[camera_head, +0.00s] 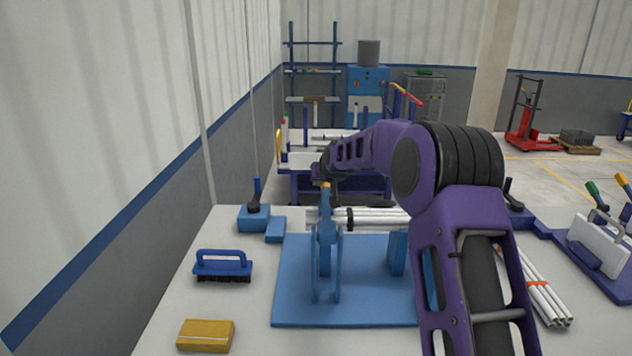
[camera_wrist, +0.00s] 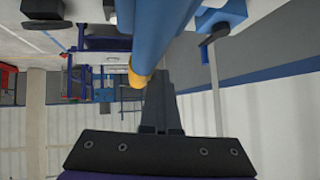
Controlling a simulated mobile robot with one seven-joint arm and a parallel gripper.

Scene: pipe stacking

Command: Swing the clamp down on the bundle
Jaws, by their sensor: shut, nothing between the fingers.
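My gripper (camera_head: 324,176) is at the height of the clamp's tip, partly hidden by my arm. In the wrist view my gripper (camera_wrist: 160,82) is shut and empty. The clamp's blue bar and yellow tip (camera_wrist: 140,78) cross close beside the fingers; I cannot tell whether they touch.
A blue brush (camera_head: 223,265) and a yellow block (camera_head: 206,335) lie on the white table at left.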

